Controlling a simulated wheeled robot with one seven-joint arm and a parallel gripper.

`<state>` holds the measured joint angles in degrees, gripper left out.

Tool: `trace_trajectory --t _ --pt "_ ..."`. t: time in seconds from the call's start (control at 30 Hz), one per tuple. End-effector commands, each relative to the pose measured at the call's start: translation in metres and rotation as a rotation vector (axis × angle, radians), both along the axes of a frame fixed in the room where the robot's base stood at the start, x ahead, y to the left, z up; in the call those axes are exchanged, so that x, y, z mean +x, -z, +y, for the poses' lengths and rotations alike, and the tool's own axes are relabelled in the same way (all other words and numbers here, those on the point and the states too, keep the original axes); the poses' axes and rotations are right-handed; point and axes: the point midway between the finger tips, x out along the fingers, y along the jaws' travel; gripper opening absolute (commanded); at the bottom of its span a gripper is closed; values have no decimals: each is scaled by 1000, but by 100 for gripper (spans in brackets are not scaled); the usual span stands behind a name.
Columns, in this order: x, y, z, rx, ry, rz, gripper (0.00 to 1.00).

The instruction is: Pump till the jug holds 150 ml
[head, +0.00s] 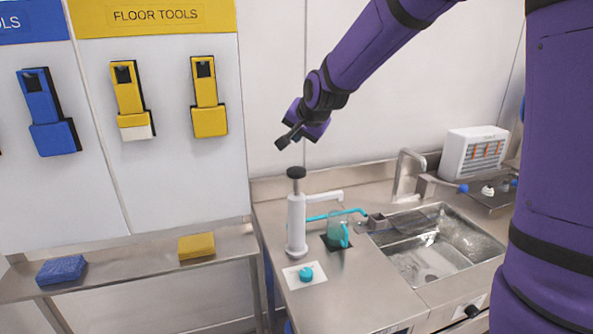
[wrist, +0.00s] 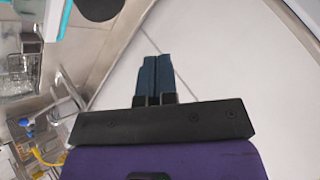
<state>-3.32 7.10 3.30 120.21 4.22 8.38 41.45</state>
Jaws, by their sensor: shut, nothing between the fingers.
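A white upright pump (head: 297,225) with a black round knob (head: 296,173) stands on the steel counter. A short length of stem shows under the knob. Its white spout (head: 325,196) points right over a clear teal jug (head: 340,230) on a dark square pad (head: 329,243). The jug's level and markings are too small to read. My gripper (head: 281,143) is above the knob and slightly left of it, apart from it and empty. Its fingers (wrist: 156,60) are pressed together in the wrist view. A dark round shape (wrist: 98,8), perhaps the knob, is cut off at the top there.
A teal pipe (head: 335,214) runs behind the jug. A steel sink (head: 440,245) with a tap (head: 408,165) lies right. A teal knob on a white plate (head: 305,275) is in front of the pump. Yellow and blue pads lie on the left bench (head: 130,268).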

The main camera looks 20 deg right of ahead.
Motion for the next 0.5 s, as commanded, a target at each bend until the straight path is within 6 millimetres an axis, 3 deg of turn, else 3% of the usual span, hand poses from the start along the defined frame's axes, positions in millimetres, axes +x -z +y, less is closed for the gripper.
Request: trace_trajectory --t 0.5 --pt "0 -21 -4 -10 12 -16 0"
